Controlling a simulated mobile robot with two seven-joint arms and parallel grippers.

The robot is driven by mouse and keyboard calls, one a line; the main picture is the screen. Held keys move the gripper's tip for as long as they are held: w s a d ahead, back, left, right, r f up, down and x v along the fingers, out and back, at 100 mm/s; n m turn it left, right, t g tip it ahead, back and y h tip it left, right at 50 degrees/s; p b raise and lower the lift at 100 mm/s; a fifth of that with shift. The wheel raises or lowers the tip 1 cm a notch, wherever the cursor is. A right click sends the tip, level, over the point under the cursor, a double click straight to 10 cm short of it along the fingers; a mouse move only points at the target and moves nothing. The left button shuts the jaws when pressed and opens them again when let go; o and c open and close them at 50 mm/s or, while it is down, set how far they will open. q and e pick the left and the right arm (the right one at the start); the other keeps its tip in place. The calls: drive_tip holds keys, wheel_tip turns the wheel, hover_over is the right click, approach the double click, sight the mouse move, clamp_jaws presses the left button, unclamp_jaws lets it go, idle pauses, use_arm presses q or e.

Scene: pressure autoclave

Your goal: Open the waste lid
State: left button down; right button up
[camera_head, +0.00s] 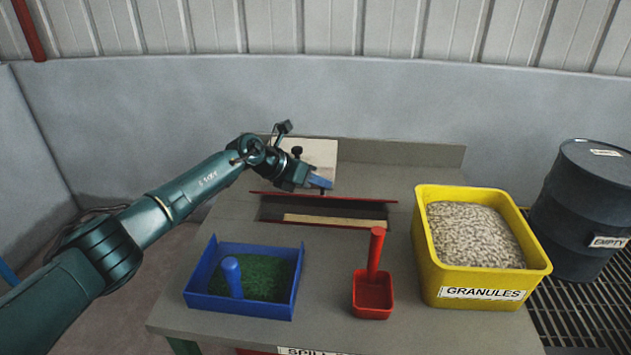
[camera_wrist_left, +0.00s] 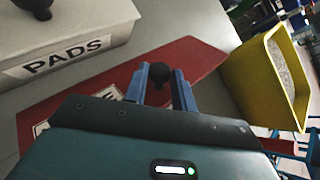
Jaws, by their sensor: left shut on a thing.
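The waste lid is a red panel. In the head view its thin red edge (camera_head: 350,200) shows at the back of a dark opening (camera_head: 370,211) in the bench, so the lid is raised off it. In the left wrist view the red lid (camera_wrist_left: 205,62) shows its face, with a white label mostly hidden by my gripper. My left gripper (camera_head: 322,184) is shut on the lid's black knob (camera_wrist_left: 159,73), which sits between the blue fingers. A pale strip (camera_head: 335,220) shows inside the opening. My right gripper is not in view.
A white PADS box (camera_head: 322,155) stands behind the gripper. On the bench are a blue tray (camera_head: 240,306) with green material, a red scoop (camera_head: 373,300) and a yellow GRANULES bin (camera_head: 430,270). A dark drum (camera_head: 575,210) stands at right.

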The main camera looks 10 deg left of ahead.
use_arm(q)
drive_tip(key=c, duration=1.5)
unclamp_jaws()
drive_tip(key=shift+w+a+r, duration=0.15)
drive_tip(key=shift+w+r, duration=0.05)
drive_tip(key=shift+r, duration=0.05)
drive_tip(key=shift+c, duration=0.2)
drive_tip(key=o, duration=0.4)
drive_tip(key=shift+s+f, duration=0.1)
drive_tip(key=shift+f, duration=0.1)
drive_tip(key=v, duration=1.3)
drive_tip(key=shift+s, duration=0.15)
